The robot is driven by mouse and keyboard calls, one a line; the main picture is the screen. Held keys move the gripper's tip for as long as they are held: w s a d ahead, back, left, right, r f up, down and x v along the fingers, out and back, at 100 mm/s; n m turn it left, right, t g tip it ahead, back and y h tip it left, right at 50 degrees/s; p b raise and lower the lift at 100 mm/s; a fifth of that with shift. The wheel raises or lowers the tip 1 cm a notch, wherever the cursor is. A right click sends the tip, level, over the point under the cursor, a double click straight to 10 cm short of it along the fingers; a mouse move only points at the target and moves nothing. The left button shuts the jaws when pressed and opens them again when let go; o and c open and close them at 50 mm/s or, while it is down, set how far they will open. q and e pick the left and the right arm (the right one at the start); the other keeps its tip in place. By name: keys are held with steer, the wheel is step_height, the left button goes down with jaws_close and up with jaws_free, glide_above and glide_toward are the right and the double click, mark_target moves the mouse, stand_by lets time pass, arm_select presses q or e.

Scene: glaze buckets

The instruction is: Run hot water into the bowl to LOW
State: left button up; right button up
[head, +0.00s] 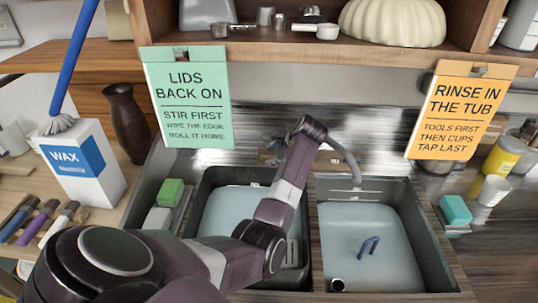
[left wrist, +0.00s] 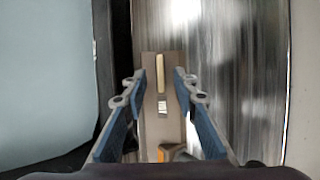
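My left arm reaches over the sink in the head view, its gripper (head: 306,130) at the back edge by the tap. In the left wrist view the gripper (left wrist: 159,88) is open, its blue-padded fingers either side of a grey-brown tap plate with a cream lever-like piece (left wrist: 159,72). I cannot tell whether they touch it. The grey tap spout (head: 346,158) curves over the right basin (head: 431,240). Pale blue surfaces fill the left basin (head: 222,210) and right basin; I cannot tell water from tub. No bowl is clearly identifiable. My right gripper is not in view.
Green (head: 170,192) and teal (head: 456,210) blocks flank the sink. A green sign (head: 187,98) and an orange sign (head: 462,110) hang above. A wax box (head: 83,163) and dark vase (head: 128,122) stand left.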

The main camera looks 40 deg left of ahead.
mark_target(268, 157)
arm_select(q)
steer(key=shift+x, duration=1.75)
jaws_close()
